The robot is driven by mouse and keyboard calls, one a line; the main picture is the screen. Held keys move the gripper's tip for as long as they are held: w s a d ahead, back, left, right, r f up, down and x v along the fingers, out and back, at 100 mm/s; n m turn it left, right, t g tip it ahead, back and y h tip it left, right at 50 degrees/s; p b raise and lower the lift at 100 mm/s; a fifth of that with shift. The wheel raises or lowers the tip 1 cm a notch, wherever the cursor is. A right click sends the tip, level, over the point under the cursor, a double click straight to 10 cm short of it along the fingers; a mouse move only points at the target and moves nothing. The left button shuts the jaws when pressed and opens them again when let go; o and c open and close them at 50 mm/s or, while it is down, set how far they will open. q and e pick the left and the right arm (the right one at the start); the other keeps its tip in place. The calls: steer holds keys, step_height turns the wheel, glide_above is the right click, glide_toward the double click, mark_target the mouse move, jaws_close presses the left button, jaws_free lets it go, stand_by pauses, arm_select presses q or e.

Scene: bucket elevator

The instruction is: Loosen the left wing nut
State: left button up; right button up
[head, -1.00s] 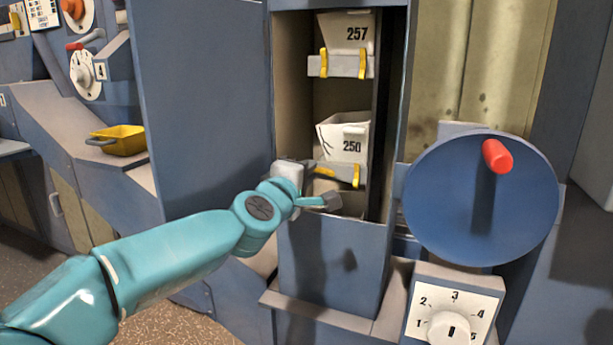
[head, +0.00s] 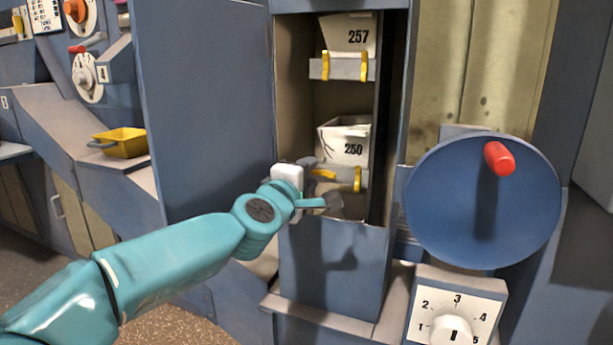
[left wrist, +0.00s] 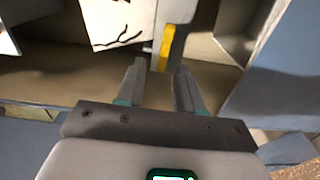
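The cracked white bucket 250 (head: 343,145) sits in the open elevator shaft, above a grey clamp bar (head: 345,180). The left wing nut (head: 323,174) is yellow and looks roughly horizontal, partly behind my gripper. The right wing nut (head: 357,179) is yellow and upright. My left gripper (head: 322,182) is at the shaft opening, close to the left wing nut. In the left wrist view its fingers (left wrist: 160,75) are apart, with a yellow wing nut (left wrist: 166,45) just beyond and between the tips; I see no grip on it. My right gripper is not in view.
Bucket 257 (head: 347,35) hangs above with two upright yellow nuts. The open blue door (head: 205,100) stands left of the shaft. A blue wheel with a red handle (head: 500,158) and a numbered dial (head: 453,328) are at right. A yellow scoop (head: 122,143) lies on the left ledge.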

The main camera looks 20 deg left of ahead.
arm_select(q)
steer(key=s+p, duration=0.1)
steer(key=s, duration=1.5)
steer(key=shift+s+a, duration=0.15)
steer(key=shift+a, duration=0.15)
